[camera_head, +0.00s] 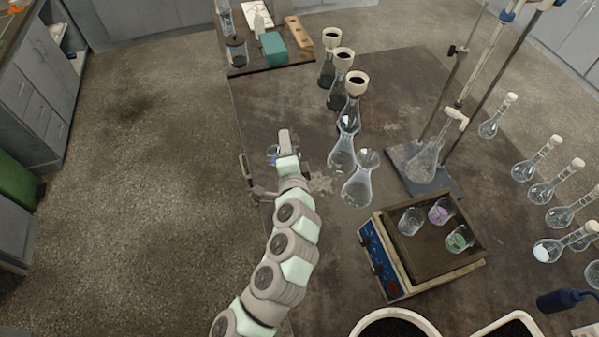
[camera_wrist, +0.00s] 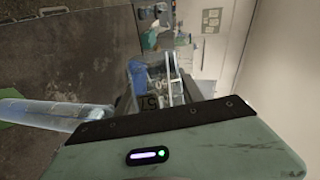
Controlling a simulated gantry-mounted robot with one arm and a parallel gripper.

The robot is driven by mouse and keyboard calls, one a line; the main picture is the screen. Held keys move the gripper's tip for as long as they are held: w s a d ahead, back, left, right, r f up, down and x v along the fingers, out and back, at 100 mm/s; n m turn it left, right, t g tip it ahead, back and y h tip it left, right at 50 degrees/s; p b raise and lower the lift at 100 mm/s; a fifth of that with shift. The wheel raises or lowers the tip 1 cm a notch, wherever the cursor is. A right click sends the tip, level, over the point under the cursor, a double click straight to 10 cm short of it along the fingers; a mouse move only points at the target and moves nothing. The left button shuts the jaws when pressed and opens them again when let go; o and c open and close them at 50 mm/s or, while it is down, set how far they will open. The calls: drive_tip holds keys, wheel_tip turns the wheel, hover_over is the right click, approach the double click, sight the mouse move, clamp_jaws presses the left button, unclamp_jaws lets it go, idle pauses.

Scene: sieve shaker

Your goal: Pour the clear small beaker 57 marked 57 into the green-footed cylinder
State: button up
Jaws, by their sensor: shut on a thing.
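My gripper (camera_head: 268,165) is shut on a small clear beaker (camera_wrist: 150,88) marked 57. In the wrist view the beaker shows beyond the dark gripper edge, which hides part of it; its tilt and contents are hard to tell. In the head view only a bluish bit of it (camera_head: 272,153) shows between the jaws. A clear graduated cylinder (camera_wrist: 50,112) with green at its left end lies across the left of the wrist view, its other end close to the gripper. I cannot make the cylinder out clearly in the head view, near my gripper at the table's left edge.
Clear flasks (camera_head: 358,186) stand right of my gripper, with wide-topped flasks (camera_head: 350,105) behind. A shaker (camera_head: 378,258) holding several small beakers is at front right, beyond it a burette stand (camera_head: 436,183). Bare floor (camera_head: 150,170) lies to the left.

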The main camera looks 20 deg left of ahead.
drive_tip(key=shift+d, duration=0.1)
idle(0.5)
drive_tip(key=shift+d+f+m+y+b, duration=0.1)
drive_tip(key=shift+f+m+y+b, duration=0.3)
drive_tip(key=shift+m+b, duration=0.85)
idle(1.0)
